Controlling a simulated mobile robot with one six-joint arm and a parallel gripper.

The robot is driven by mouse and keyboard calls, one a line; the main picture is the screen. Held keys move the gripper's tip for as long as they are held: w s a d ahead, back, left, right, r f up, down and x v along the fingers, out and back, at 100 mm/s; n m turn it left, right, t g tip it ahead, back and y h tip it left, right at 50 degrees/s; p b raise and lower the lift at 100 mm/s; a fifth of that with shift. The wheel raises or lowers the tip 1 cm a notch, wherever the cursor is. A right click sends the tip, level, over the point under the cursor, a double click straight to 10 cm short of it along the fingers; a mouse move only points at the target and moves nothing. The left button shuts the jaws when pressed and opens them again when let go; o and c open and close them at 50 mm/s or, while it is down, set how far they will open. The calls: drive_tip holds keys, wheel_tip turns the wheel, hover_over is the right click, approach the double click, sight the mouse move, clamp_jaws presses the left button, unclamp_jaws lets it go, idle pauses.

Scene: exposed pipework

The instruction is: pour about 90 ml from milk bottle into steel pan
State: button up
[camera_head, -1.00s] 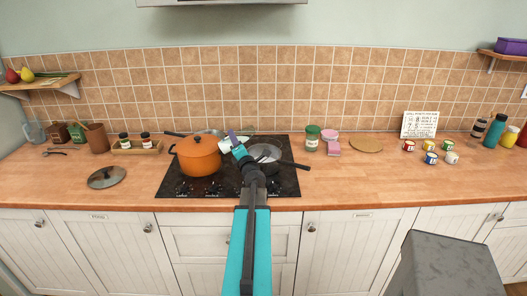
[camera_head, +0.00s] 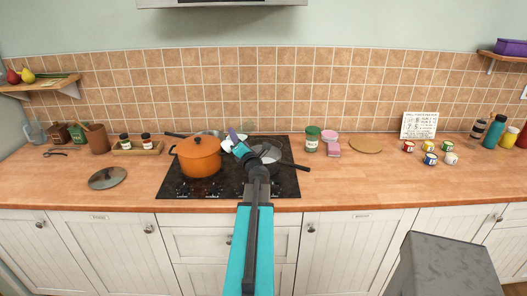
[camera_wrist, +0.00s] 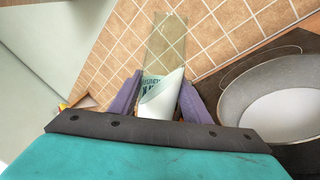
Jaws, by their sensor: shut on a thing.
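The milk bottle (camera_wrist: 163,50) is clear glass with dark lettering and white milk low inside. In the wrist view it stands between the purple fingers of my gripper (camera_wrist: 160,82), which is shut on it. The milk surface slants across the glass. In the head view the bottle (camera_head: 229,144) shows partly behind my gripper (camera_head: 237,142), above the hob and left of the steel pan (camera_head: 272,147). The steel pan (camera_wrist: 236,92) is at the right of the wrist view, apart from the bottle, with white liquid in it. No stream is visible.
An orange pot (camera_head: 199,157) stands close on the left of the hob (camera_head: 215,186), with another pan partly hidden behind it. A lid (camera_head: 107,178) lies left on the counter. A green-lidded jar (camera_head: 312,138) stands right of the hob.

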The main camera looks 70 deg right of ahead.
drive_tip(key=shift+s+d+n, duration=0.1)
drive_tip(key=shift+s+n, duration=0.05)
drive_tip(key=shift+n, duration=0.25)
drive_tip(key=shift+s+d+r+n, duration=0.1)
drive_tip(key=shift+s+r+n, duration=0.1)
drive_tip(key=shift+n, duration=0.6)
drive_tip(key=n, duration=0.1)
drive_tip(key=n+b, duration=0.1)
drive_tip(key=n, duration=0.1)
drive_tip(key=n+y, duration=0.1)
drive_tip(key=shift+w+a+r, duration=0.15)
drive_tip(key=shift+w+a, duration=0.15)
drive_tip(key=shift+w, duration=0.1)
drive_tip(key=n, duration=0.2)
drive_tip(key=n+b, duration=0.1)
drive_tip(key=n, duration=0.1)
drive_tip(key=shift+w+a+f+b, duration=0.1)
drive_tip(key=shift+f+b, duration=0.1)
drive_tip(key=shift+b, duration=0.1)
